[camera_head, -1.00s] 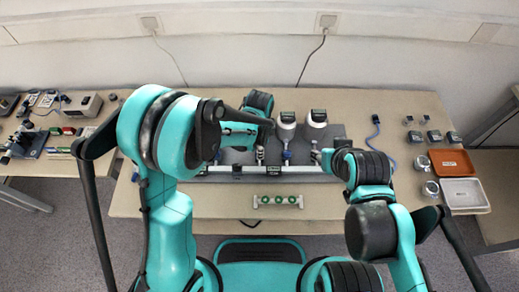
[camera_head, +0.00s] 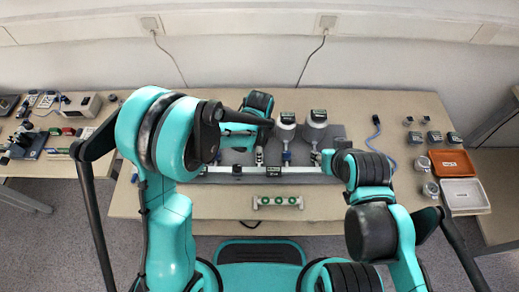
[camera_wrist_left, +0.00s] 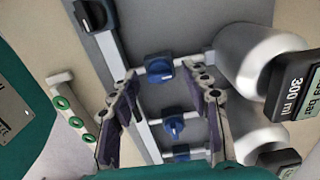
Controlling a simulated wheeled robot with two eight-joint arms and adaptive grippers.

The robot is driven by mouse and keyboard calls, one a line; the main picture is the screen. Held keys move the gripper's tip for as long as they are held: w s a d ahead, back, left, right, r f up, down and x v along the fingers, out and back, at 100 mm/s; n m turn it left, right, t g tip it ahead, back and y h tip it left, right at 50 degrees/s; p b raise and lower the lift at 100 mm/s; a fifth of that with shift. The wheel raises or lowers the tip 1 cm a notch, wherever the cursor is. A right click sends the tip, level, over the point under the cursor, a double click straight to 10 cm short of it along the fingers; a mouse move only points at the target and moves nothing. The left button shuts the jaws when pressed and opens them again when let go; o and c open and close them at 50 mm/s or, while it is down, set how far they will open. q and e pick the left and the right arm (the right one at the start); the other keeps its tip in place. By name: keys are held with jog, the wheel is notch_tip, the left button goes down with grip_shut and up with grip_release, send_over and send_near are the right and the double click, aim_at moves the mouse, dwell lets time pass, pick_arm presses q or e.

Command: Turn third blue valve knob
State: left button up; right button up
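Several blue valve knobs sit along a grey panel in the left wrist view. One blue knob (camera_wrist_left: 160,68) lies between the fingertips of my left gripper (camera_wrist_left: 165,76). Another blue knob (camera_wrist_left: 173,126) shows further down between the fingers, with one more (camera_wrist_left: 181,152) below it. The left gripper is open, with a finger on each side and no visible grip. In the head view, one blue knob (camera_head: 287,155) shows on the panel (camera_head: 300,156). My right gripper (camera_head: 318,158) is beside the panel's right part, its fingers mostly hidden by my arm.
Two white canisters with dark displays (camera_head: 286,127) (camera_head: 317,125) stand behind the knobs. A green-ringed holder (camera_head: 278,201) lies in front of the panel. Orange (camera_head: 452,163) and white (camera_head: 461,193) trays are at right. The front table is mostly clear.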

pick_arm(q)
notch_tip(320, 180, up, 12)
dwell(0.6)
dwell(0.5)
jog(key=s+a+r+n+t, duration=0.3)
jog(key=s+a+n, duration=0.3)
jog(key=a+n, duration=0.3)
jog(key=s+a+r+n+t, duration=0.3)
jog(key=s+a+n, duration=0.3)
jog(key=a+n, duration=0.2)
jog(key=shift+s+a+r+n+t, duration=0.2)
jog(key=shift+a+r+n+t, duration=0.15)
jog(key=shift+n+t, duration=0.25)
dwell(0.8)
